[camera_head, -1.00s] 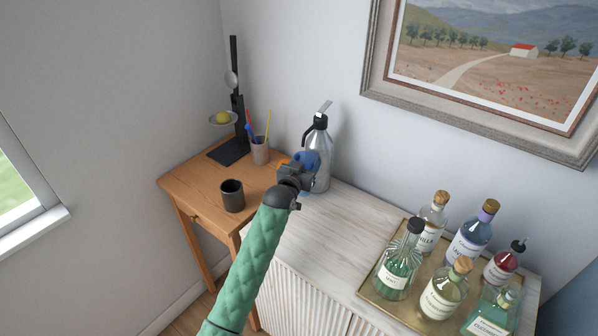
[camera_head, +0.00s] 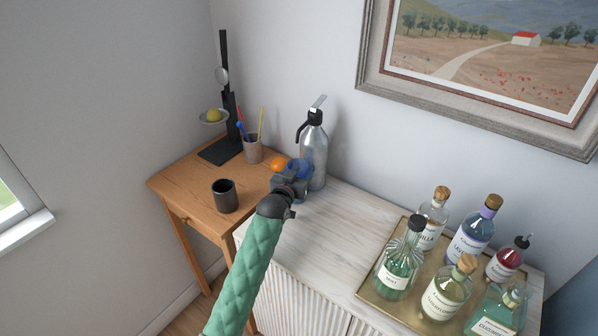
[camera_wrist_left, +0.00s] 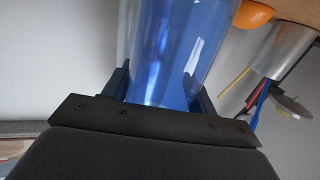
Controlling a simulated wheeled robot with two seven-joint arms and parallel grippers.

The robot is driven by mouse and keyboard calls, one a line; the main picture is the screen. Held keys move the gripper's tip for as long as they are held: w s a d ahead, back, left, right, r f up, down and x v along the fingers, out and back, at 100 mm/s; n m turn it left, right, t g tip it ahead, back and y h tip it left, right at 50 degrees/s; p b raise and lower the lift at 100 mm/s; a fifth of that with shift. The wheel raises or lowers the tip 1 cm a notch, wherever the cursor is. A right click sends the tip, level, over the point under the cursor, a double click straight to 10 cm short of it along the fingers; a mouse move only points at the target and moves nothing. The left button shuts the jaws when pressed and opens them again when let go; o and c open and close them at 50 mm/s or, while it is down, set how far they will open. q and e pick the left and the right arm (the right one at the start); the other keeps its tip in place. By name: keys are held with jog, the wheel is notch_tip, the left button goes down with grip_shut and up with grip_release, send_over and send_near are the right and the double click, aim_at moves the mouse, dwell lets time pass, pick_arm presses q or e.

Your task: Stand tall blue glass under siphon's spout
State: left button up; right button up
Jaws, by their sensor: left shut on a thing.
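The tall blue glass (camera_wrist_left: 180,45) fills the middle of the left wrist view, between my gripper's fingers. My left gripper (camera_head: 291,180) is shut on it; in the head view the gripper hides much of the glass (camera_head: 303,168). The metal siphon (camera_head: 316,150), with a black head and a lever on top, stands upright at the back left of the white cabinet. The glass is in front of the siphon's body, below its black spout (camera_head: 300,132). I cannot tell whether the glass touches the cabinet top. My right gripper is not in view.
An orange (camera_head: 278,165) lies just left of the glass. A dark cup (camera_head: 224,197), a pen cup (camera_head: 253,150) and a black scale (camera_head: 232,125) stand on the wooden table. A brass tray (camera_head: 383,290) holds several bottles at right. The cabinet top between is clear.

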pick_arm(q)
jog(key=o, duration=1.2)
jog(key=shift+f, duration=0.1)
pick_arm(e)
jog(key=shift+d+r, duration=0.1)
pick_arm(q)
jog(key=shift+s+a, duration=0.15)
jog(key=shift+s, duration=0.05)
jog(key=shift+b+v, duration=0.65)
jog(key=shift+v, duration=0.5)
jog(key=shift+b+v, duration=1.35)
jog(key=shift+v, duration=3.3)
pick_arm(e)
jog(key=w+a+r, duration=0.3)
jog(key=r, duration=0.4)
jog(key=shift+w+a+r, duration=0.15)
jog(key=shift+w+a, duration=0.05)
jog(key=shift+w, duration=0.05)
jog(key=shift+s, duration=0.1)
